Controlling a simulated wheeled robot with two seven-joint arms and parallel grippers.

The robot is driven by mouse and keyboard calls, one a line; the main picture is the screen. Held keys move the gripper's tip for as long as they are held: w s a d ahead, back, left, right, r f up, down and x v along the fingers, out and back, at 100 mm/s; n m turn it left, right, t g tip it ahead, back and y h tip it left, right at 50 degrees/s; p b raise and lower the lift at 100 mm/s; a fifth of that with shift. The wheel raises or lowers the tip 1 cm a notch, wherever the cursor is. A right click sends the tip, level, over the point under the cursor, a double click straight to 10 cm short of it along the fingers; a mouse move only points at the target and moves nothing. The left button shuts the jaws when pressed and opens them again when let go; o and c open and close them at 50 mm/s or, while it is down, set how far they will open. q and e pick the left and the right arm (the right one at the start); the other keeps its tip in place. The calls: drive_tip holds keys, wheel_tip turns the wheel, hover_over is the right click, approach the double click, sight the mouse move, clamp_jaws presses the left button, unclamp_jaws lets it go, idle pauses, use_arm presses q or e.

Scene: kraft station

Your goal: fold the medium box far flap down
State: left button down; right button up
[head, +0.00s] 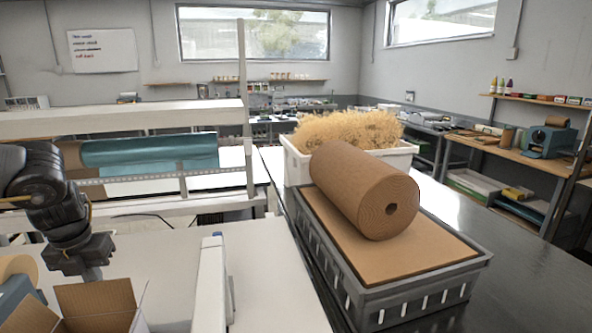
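An open cardboard box (70,324) is at the bottom left of the head view, cut off by the lower edge. Its far flap (97,297) stands up, and another flap (30,314) stands up at its left. A paler edge at its right looks like a further flap. My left gripper (92,273) comes in from the left and points down just above or behind the far flap. Its fingertips are partly hidden by the flap, so I cannot tell whether it is open or touching. My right gripper is not in view.
A grey crate (400,290) with a brown paper roll (365,190) stands to the right. A white bin of straw-like filling (295,165) is behind it. A white upright panel (213,285) stands right of the box. A tape roll (18,270) is at the far left.

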sight(86, 296)
use_arm(q)
drive_tip(key=shift+s+d+b, duration=0.2)
drive_tip(key=shift+s, duration=0.35)
drive_tip(key=shift+s+d+b, duration=0.15)
drive_tip(key=shift+s+b, duration=0.05)
drive_tip(key=shift+s, duration=0.35)
drive_tip(key=shift+s+d+r, duration=0.1)
drive_tip(key=shift+s+d, duration=0.05)
drive_tip(key=shift+s, duration=0.3)
drive_tip(key=shift+s+d+f+b, duration=0.15)
drive_tip(key=shift+s+f+b, duration=0.3)
drive_tip(key=shift+b, duration=0.2)
drive_tip(key=shift+s+d+f+b, duration=0.2)
drive_tip(key=shift+s+b, duration=0.15)
drive_tip(key=shift+s, duration=0.3)
drive_tip(key=shift+s+d+f+b, duration=0.15)
drive_tip(key=shift+s+b, duration=0.15)
drive_tip(key=shift+s, duration=0.3)
drive_tip(key=shift+r, duration=0.1)
drive_tip(key=shift+s+d+f+b, duration=0.1)
drive_tip(key=shift+s+f+b, duration=0.15)
drive_tip(key=shift+f+b, duration=0.25)
drive_tip(key=shift+s+d+f+b, duration=0.1)
drive_tip(key=shift+s+f+b, duration=0.15)
drive_tip(key=shift+f+b, duration=0.2)
drive_tip(key=shift+r, duration=0.1)
